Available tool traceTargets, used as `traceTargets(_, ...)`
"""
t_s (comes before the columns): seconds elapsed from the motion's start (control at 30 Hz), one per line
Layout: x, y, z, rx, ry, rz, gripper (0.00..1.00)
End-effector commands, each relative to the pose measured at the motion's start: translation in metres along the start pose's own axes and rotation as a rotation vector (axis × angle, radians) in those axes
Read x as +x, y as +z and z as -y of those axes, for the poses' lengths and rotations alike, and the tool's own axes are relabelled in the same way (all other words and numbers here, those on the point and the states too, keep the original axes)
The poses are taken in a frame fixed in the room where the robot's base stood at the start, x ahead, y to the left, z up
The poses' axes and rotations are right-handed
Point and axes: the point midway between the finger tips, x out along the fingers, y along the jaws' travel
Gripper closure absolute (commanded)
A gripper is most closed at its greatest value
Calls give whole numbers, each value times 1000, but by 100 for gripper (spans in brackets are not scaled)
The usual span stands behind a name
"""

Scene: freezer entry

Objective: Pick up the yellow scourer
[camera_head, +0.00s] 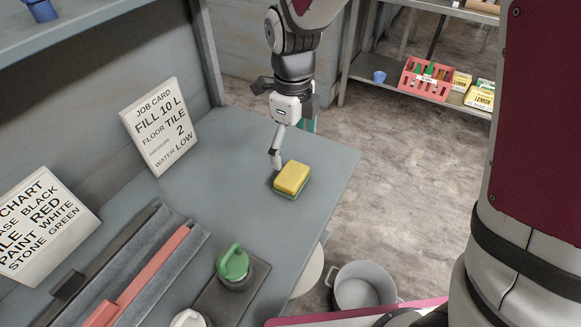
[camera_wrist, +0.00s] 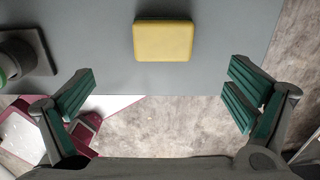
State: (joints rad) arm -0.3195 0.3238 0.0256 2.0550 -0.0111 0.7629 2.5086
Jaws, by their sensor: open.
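The yellow scourer (camera_head: 291,177) lies flat on the grey table (camera_head: 240,142) near its right edge. It is a yellow block with a green layer underneath. In the wrist view the scourer (camera_wrist: 163,41) shows at the top middle, ahead of the fingers, with its yellow face towards the camera. My gripper (camera_head: 276,158) is just behind the scourer in the head view. In the wrist view my gripper (camera_wrist: 159,98) is open and empty, its two green-padded fingers spread wide. I cannot tell from the head view whether a finger touches the scourer.
A job card (camera_head: 158,125) and a chart board (camera_head: 40,226) stand at the left. A green-topped bottle (camera_head: 233,264) stands near the front of the table. A grey bucket (camera_head: 362,287) is on the floor. A low shelf (camera_head: 404,91) holds a red crate (camera_head: 427,79). The table around the scourer is clear.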

Motion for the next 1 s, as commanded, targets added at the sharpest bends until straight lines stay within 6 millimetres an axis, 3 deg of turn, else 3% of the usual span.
traceTargets(0.2,42,-1,0,0,2,-4,2)
traceTargets(0.47,60,0,1,-1,0,-1,2)
traceTargets(0.8,104,2,4,-1,2,-2,2)
traceTargets(1.0,110,3,4,-2,0,0,2)
